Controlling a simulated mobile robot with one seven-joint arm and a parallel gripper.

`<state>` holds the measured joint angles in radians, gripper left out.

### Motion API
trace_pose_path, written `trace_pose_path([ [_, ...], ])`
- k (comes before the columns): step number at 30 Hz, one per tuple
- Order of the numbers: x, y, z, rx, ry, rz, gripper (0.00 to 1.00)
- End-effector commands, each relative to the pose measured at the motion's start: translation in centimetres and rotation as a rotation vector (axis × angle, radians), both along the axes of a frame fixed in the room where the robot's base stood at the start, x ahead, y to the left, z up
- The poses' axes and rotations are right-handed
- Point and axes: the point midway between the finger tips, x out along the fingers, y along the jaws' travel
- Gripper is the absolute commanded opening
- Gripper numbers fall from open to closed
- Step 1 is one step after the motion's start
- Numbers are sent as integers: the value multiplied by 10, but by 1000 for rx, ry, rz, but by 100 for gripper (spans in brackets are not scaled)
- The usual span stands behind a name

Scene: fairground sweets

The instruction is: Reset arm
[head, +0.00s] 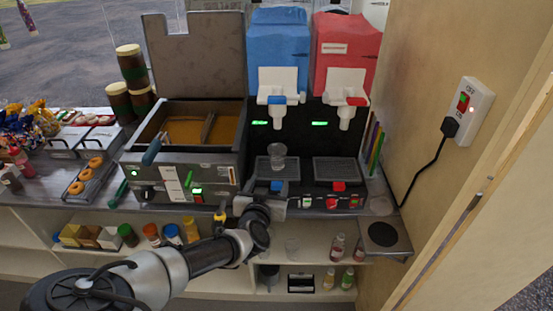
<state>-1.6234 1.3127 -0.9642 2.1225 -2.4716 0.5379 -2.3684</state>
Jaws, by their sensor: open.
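My arm (165,268) reaches from the lower left up to the front edge of the counter. My gripper (238,205) is in front of the counter, between the fryer (180,170) and the drinks machine (310,145). The gripper is open, and I see nothing held in it. Its fingertips are small and partly hidden by the wrist.
A clear cup (278,157) stands on the drinks machine's left drip tray. The fryer lid (200,50) is raised. Doughnuts (85,175) lie on a rack at left. Shelves below hold bottles and jars. A wall with a switch (466,110) closes off the right.

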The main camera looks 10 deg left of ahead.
Motion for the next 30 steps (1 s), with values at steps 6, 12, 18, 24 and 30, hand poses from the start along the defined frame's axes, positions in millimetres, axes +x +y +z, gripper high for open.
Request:
trace_pose_path([
  [6,5,-15,7,124,0,-80,66],
  [12,15,-102,41,829,-81,-538,66],
  [18,-8,-210,79,1697,-392,-1111,66],
  [24,-65,-287,113,2462,-959,-1585,66],
  [30,-135,-322,150,-1710,1050,1050,66],
])
